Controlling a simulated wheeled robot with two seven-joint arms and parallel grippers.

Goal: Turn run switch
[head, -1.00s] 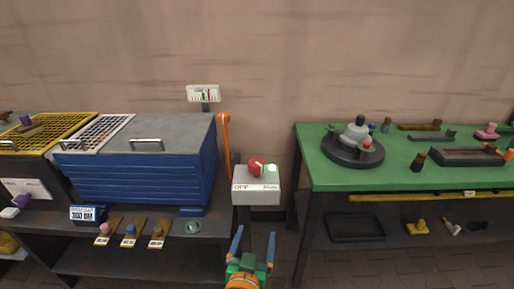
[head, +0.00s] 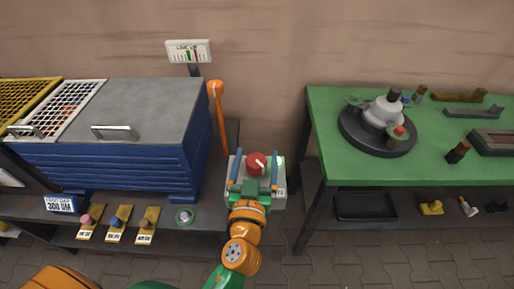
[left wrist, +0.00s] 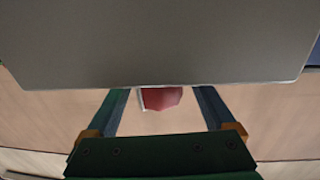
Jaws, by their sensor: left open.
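The run switch is a red round knob (head: 256,160) with a white pointer line on a pale grey box (head: 279,201), between the blue cabinet and the green bench. My left gripper (head: 255,173) is open over the box, with one blue finger on each side of the knob in the head view. In the left wrist view the red knob (left wrist: 161,97) shows between the open fingertips (left wrist: 164,95), partly hidden by a large grey surface. I cannot tell whether the fingers touch the knob. My gripper hides much of the box front.
A blue cabinet (head: 105,168) with a grey lid is on the left, and an orange lever (head: 219,115) stands close to the box. A green bench (head: 335,166) with a round fixture (head: 380,130) is on the right.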

